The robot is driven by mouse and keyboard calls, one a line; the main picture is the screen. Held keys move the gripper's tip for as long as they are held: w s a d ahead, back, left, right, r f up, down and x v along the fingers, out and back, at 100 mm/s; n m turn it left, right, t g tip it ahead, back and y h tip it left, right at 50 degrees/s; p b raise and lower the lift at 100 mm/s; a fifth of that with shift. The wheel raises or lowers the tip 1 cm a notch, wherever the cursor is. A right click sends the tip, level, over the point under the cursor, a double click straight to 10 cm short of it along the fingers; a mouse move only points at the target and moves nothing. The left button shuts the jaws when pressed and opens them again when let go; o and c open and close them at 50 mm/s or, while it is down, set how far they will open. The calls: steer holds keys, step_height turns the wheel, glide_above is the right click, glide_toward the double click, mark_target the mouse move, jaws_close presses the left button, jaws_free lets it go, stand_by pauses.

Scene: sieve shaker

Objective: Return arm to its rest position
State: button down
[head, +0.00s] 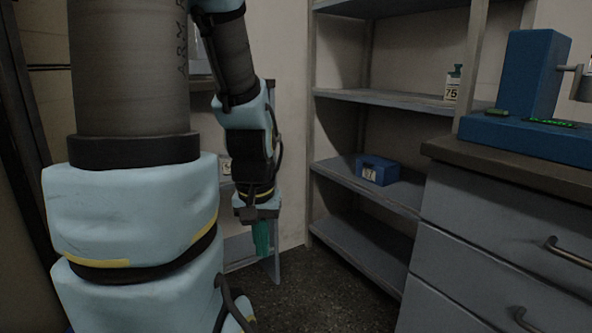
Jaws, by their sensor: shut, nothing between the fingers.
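My arm fills the left of the head view, with light blue covers, grey links and black joints. It is folded so that its forearm hangs down near the middle. My gripper (261,240) is at the lower end, with teal fingers pointing down. The fingers are together and nothing shows between them. The gripper hangs in free air in front of a low grey shelf and apart from the cabinet at the right.
A grey shelf rack (375,98) stands behind, holding a blue box (377,170) and a small labelled bottle (453,83). At the right, a drawer cabinet (490,215) carries a blue machine (530,80). Dark floor (330,285) lies open between the arm and cabinet.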

step_height(320, 180, up, 33)
steer(key=p, duration=3.1)
